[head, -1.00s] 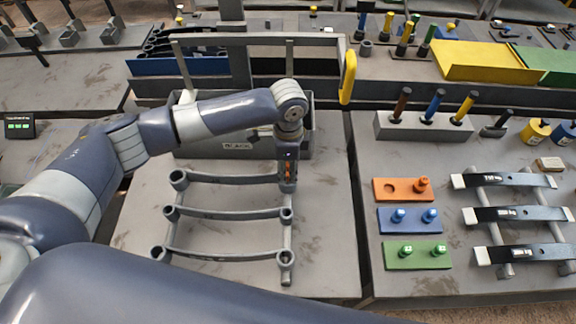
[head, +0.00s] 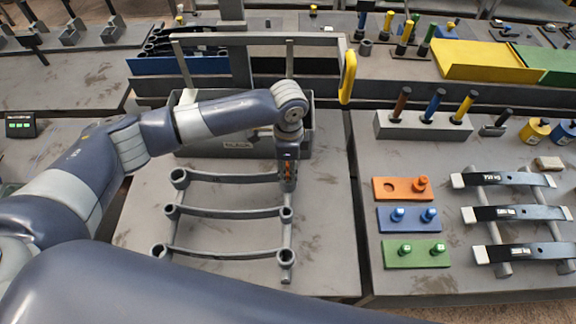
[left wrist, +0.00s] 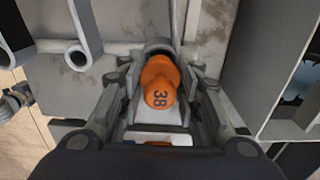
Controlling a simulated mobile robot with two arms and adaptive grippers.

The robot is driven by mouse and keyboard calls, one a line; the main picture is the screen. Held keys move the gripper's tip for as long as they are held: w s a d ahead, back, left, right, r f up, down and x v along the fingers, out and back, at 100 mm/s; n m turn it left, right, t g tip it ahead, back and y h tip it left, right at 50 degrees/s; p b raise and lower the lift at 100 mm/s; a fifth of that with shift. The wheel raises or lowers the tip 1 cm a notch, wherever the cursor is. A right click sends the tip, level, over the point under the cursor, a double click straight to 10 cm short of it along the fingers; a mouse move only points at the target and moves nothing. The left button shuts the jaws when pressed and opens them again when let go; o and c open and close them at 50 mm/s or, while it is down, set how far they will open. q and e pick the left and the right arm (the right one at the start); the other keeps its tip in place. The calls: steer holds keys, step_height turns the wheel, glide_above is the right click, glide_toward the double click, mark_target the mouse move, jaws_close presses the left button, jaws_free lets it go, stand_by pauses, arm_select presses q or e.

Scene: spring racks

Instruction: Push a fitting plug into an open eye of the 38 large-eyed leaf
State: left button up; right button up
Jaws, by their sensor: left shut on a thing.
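Three grey curved leaves with an eye at each end lie on a rack: the far leaf (head: 230,178), the middle leaf (head: 230,213) and the near leaf (head: 225,255). My left gripper (head: 288,182) points down at the far leaf's right end and covers its eye. It is shut on an orange plug marked 38, which shows in the left wrist view (left wrist: 160,87). A grey rounded edge shows just beyond the plug there; I cannot tell whether the plug is in the eye. My right gripper is not in view.
An orange holder (head: 404,196) has one orange plug (head: 421,184) and one empty hole. A blue holder (head: 408,228) and a green holder (head: 416,262) each carry two plugs. A grey bin (head: 205,145) stands behind the rack. Black leaves (head: 518,213) lie at right.

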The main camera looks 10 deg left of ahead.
arm_select(q)
steer(key=shift+f, duration=0.9)
steer(key=o, duration=1)
steer(key=o, duration=0.5)
steer(key=shift+c, duration=0.2)
steer(key=shift+r, duration=0.1)
step_height(320, 180, up, 3)
steer(key=shift+f+p, duration=0.2)
steer(key=shift+p, duration=1.05)
steer(key=shift+r, duration=2.1)
